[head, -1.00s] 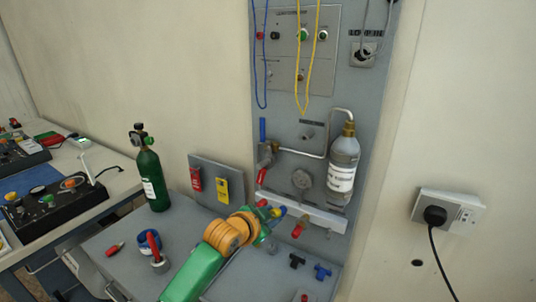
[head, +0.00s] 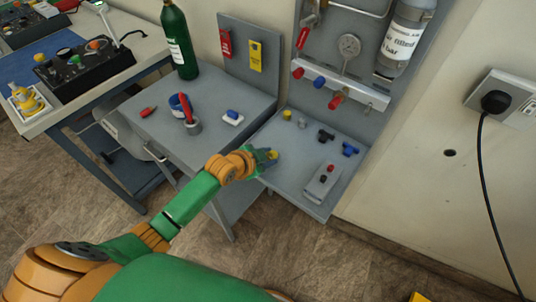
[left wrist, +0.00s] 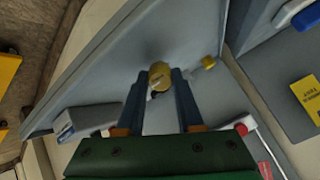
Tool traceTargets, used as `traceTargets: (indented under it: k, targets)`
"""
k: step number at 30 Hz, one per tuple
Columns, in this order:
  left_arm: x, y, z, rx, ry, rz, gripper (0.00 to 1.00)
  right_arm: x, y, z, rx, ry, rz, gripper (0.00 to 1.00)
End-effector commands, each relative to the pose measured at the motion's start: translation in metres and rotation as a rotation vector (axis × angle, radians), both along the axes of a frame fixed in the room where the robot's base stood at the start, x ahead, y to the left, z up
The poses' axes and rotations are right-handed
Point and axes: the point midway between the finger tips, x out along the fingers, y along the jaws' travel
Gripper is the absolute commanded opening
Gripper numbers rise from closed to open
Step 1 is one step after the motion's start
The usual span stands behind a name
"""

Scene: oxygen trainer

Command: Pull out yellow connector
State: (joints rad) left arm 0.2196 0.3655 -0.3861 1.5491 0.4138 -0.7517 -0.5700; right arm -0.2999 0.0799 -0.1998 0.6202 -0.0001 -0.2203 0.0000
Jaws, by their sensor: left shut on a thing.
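My left gripper (head: 268,157) is over the lower grey shelf (head: 285,178), near its left front edge. It is shut on a small round yellow connector (head: 274,155). In the left wrist view, the yellow connector (left wrist: 160,76) sits between the two dark fingertips (left wrist: 160,84). I cannot tell whether it touches the shelf. A second yellow piece (head: 287,114) stands on the shelf farther back; it also shows in the left wrist view (left wrist: 208,62). The white rail (head: 355,92) on the panel carries red and blue connectors (head: 319,82). My right gripper is not in view.
A black fitting (head: 326,135), a blue fitting (head: 350,149) and a grey block with knobs (head: 322,184) lie on the shelf's right side. A grey table to the left holds a green cylinder (head: 179,42), a red-handled tool (head: 187,110) and a white-and-blue piece (head: 233,117).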

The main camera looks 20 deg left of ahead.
Motion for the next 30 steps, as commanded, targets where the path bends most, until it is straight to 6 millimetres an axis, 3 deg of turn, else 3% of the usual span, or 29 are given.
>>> traceTargets:
  k: [22,23,24,26,30]
  targets:
    - [0.0004,-0.0001,-0.0089,0.000,-0.001,0.000,0.00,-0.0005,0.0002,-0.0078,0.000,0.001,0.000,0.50]
    - [0.0004,-0.0001,-0.0079,0.000,-0.001,0.000,0.43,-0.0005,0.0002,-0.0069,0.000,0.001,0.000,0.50]
    - [0.0004,-0.0001,-0.0077,0.000,-0.001,0.000,0.54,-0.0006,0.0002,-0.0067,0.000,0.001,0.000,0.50]
    - [0.0004,0.0000,-0.0076,0.000,-0.001,0.000,0.70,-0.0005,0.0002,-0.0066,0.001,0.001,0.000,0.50]
    - [0.0002,0.0000,-0.0078,0.000,-0.001,0.000,0.70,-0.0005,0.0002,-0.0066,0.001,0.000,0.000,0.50]
